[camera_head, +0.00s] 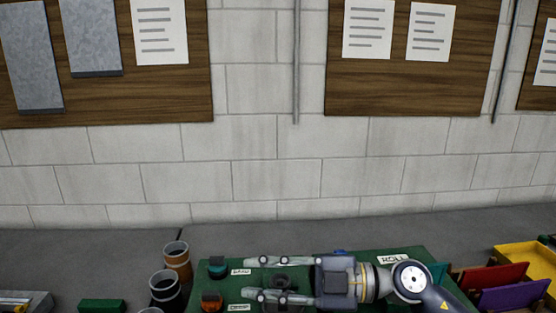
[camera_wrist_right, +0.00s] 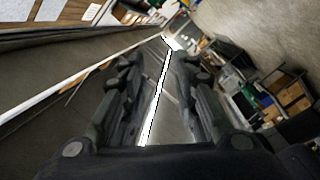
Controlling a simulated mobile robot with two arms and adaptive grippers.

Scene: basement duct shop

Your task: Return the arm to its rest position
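My right gripper (camera_head: 248,279) reaches in from the lower right and points left above a green mat (camera_head: 228,256). Its two fingers are spread apart with nothing visible between them. In the right wrist view the fingers of the gripper (camera_wrist_right: 156,72) also stand apart, with a clear gap between them. My right arm crosses the right part of the mat and hides some of it. My left arm and gripper are not in view.
A teal-topped piece (camera_head: 218,267) and an orange piece (camera_head: 212,301) sit by labels at the mat's left. Brown (camera_head: 177,259) and black (camera_head: 166,290) cups stand left of it. Red (camera_head: 490,279), purple (camera_head: 512,296) and yellow (camera_head: 525,257) bins are right. The bench behind is clear.

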